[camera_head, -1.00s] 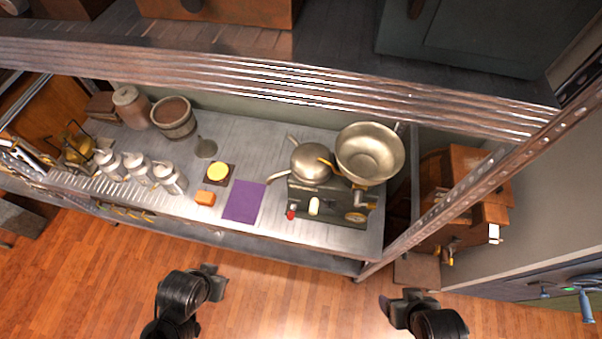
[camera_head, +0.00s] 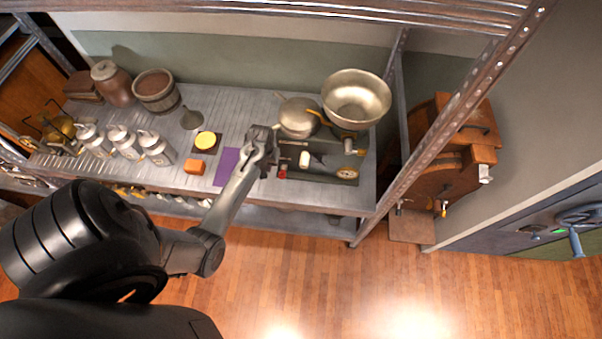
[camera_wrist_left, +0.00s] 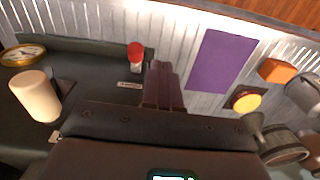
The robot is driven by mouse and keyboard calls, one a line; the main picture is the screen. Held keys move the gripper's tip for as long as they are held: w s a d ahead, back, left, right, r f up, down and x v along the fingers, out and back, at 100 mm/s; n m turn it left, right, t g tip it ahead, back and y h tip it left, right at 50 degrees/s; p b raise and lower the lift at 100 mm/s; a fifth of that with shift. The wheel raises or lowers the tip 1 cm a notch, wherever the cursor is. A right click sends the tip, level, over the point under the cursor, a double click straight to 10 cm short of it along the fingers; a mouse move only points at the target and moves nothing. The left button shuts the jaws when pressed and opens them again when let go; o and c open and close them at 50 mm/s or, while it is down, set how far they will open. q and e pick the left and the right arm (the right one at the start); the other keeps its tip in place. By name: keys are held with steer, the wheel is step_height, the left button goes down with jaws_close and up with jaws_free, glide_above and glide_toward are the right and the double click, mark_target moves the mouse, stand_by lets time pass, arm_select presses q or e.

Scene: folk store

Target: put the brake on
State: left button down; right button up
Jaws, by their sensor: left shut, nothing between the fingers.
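A dark machine base (camera_head: 322,176) stands at the right end of the metal bench. It carries a red knob (camera_head: 282,173), a cream knob (camera_head: 304,159) and a brass dial (camera_head: 347,172). The left wrist view shows the red knob (camera_wrist_left: 135,52) beside a small label too small to read, and the cream knob (camera_wrist_left: 36,95). I cannot tell which control is the brake. My left gripper (camera_head: 262,137) is shut and empty at the base's left edge. In the left wrist view its fingers (camera_wrist_left: 162,82) are close to the red knob, apparently apart from it. My right gripper is out of view.
A large metal bowl (camera_head: 356,98) and a round pan (camera_head: 298,117) stand behind the controls. A purple cloth (camera_head: 228,165), an orange block (camera_head: 194,167) and a yellow disc (camera_head: 206,141) lie to the left. A shelf post (camera_head: 440,130) rises at the right.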

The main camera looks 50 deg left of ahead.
arm_select(q)
steer(key=t, duration=0.1)
glide_toward(282, 171)
steer(key=shift+w+a+f+b, duration=0.15)
steer(key=shift+f+b, duration=0.15)
steer(key=shift+f, duration=1.2)
steer(key=shift+w+a+f+b, duration=0.15)
steer(key=shift+f+b, duration=0.1)
steer(key=shift+f, duration=1.2)
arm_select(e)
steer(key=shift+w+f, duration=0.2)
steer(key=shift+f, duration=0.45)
arm_select(q)
steer(key=shift+d, duration=0.2)
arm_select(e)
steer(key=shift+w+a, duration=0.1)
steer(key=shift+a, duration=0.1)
